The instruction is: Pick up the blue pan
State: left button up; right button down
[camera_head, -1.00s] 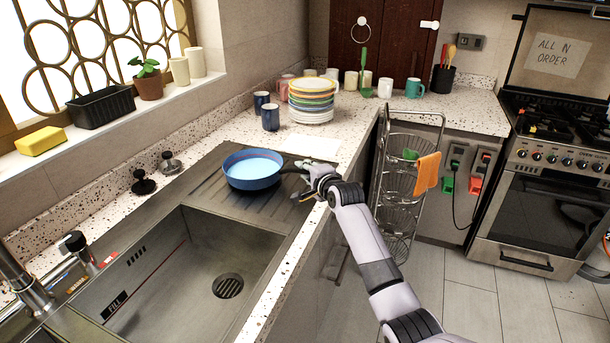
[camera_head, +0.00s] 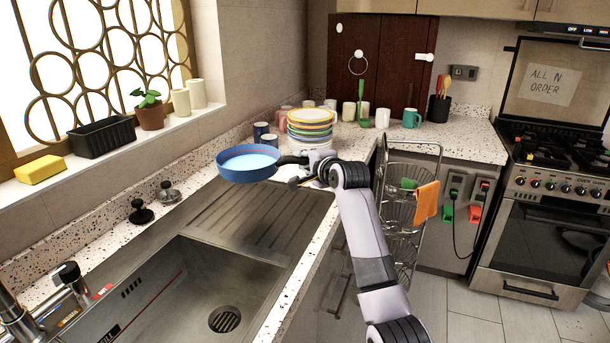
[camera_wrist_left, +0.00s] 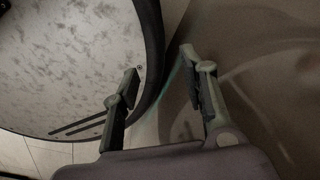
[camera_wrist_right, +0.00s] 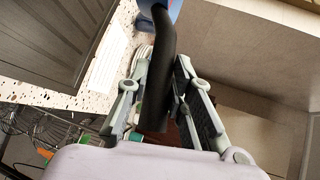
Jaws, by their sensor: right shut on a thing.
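The blue pan (camera_head: 247,168) is held in the air above the sink's drainboard, with its light blue inside facing up. Its black handle (camera_head: 291,160) points right to my right gripper (camera_head: 306,170). In the right wrist view the black handle (camera_wrist_right: 157,85) runs between the two fingers of my right gripper (camera_wrist_right: 155,95), which are shut on it. Only a bit of the pan's blue body (camera_wrist_right: 166,8) shows there, at the top edge. My left gripper (camera_wrist_left: 160,85) shows only in the left wrist view, with its fingers apart and nothing between them.
The drainboard (camera_head: 250,215) is bare beside the sink basin (camera_head: 190,290). Stacked plates (camera_head: 310,128) and dark blue mugs (camera_head: 261,131) stand behind the pan. A wire rack (camera_head: 405,200) with an orange cloth (camera_head: 426,201) stands to the right of the counter.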

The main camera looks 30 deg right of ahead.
jog(key=shift+r, duration=3.15)
